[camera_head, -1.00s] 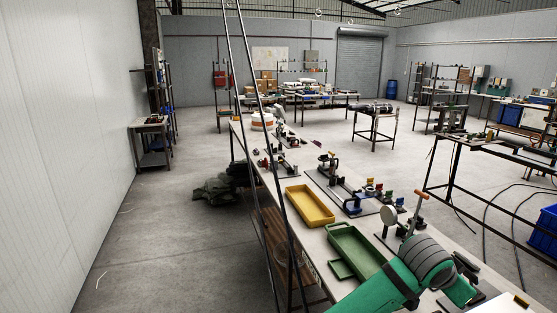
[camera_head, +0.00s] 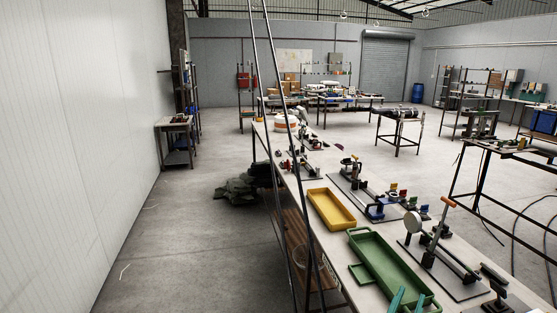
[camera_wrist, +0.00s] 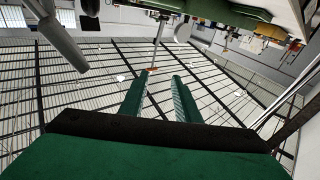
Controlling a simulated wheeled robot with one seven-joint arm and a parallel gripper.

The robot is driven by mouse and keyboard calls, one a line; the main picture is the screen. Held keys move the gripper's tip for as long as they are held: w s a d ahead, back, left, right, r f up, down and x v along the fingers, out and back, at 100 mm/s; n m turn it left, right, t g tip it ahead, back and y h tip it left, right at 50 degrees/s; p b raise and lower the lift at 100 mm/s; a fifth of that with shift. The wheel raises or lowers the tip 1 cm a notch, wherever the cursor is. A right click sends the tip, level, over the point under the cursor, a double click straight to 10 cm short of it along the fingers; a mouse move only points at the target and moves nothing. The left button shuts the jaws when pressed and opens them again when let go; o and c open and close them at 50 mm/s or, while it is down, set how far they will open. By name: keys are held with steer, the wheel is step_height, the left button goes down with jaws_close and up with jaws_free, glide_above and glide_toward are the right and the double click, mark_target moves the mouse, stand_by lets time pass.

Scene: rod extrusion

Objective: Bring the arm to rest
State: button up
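My gripper (camera_head: 411,296) shows only as two green fingertips at the bottom edge of the head view, over the near end of the green tray. In the wrist view my gripper (camera_wrist: 159,77) has its two green fingers apart with nothing between them. The wrist view looks up at the roof (camera_wrist: 85,110), with the bench things along its top edge. The rest of my arm is out of the head view.
A long bench (camera_head: 335,243) carries a green tray (camera_head: 361,247), a yellow tray (camera_head: 317,199) and several black fixtures, one with an orange-handled lever (camera_head: 441,223). Dark upright poles (camera_head: 277,120) stand at its left side. Floor (camera_head: 190,235) at left is mostly clear.

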steer(key=s+a+f+n+t+y, duration=0.2)
steer(key=s+a+f+n+y, duration=0.6)
steer(key=s+a+f, duration=1.05)
steer(key=s+a+g+y, duration=0.1)
steer(key=s+a+y, duration=0.1)
steer(key=s+a, duration=0.5)
steer(key=s+a+m+y, duration=0.1)
steer(key=s+a, duration=0.6)
steer(key=s, duration=0.7)
steer(key=shift+s+g+y, duration=0.2)
steer(key=shift+g+y, duration=0.2)
